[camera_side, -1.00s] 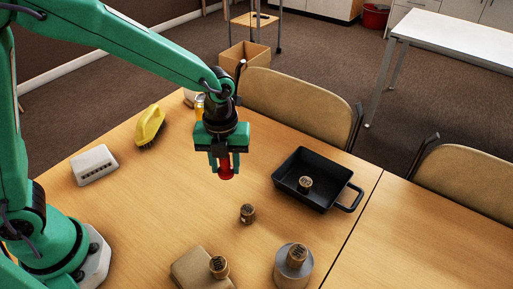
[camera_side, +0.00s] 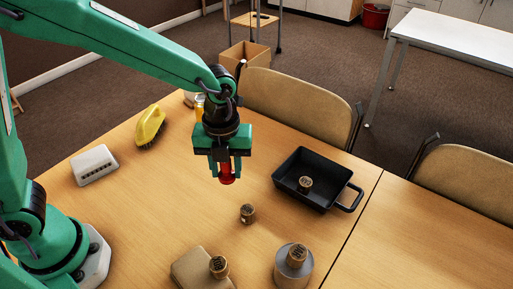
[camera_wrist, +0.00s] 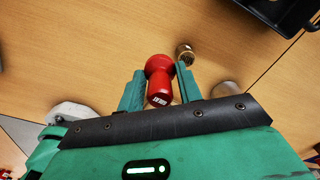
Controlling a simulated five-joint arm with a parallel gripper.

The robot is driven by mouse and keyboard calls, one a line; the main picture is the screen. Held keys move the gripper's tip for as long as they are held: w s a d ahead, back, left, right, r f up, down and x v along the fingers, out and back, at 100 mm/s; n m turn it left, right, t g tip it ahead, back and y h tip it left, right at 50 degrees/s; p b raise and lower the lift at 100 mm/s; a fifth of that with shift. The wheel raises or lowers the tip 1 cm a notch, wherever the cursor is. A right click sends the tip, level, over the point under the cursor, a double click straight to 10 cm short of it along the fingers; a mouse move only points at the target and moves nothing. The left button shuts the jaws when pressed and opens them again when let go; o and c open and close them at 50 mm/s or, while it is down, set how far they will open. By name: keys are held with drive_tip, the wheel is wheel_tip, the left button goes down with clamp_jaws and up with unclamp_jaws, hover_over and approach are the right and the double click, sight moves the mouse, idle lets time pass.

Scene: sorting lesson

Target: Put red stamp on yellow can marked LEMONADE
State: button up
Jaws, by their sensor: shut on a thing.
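The red stamp (camera_side: 227,174) is between the fingers of my gripper (camera_side: 226,170), which is shut on it and holds it above the wooden table. It also shows in the wrist view (camera_wrist: 159,80) between the two green fingers, with a small white label on it. A yellow can (camera_side: 199,107) stands behind my gripper in the side view, mostly hidden by it. Its marking cannot be read.
A black pan (camera_side: 340,184) with a wooden stamp (camera_side: 305,184) inside is to the right. Wooden stamps stand on the table (camera_side: 247,214), a beige block (camera_side: 190,268) and a grey can (camera_side: 293,272). A yellow brush (camera_side: 150,124) and white box (camera_side: 95,165) lie left.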

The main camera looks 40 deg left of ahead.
drive_tip(key=w+a+r+n, duration=0.7)
drive_tip(key=w+a+r, duration=0.5)
drive_tip(key=w+a, duration=0.4)
drive_tip(key=w+a+f, duration=0.1)
drive_tip(key=a+f, duration=0.1)
drive_tip(key=a, duration=0.1)
drive_tip(key=w+a+f, duration=0.1)
drive_tip(key=a+f, duration=0.2)
drive_tip(key=a, duration=0.1)
drive_tip(key=w+a+f, duration=0.2)
drive_tip(key=a, duration=0.1)
drive_tip(key=shift+a+f, duration=0.15)
drive_tip(key=shift+a, duration=0.15)
drive_tip(key=shift+f, duration=2)
drive_tip(key=shift+f, duration=0.15)
drive_tip(key=o, duration=1)
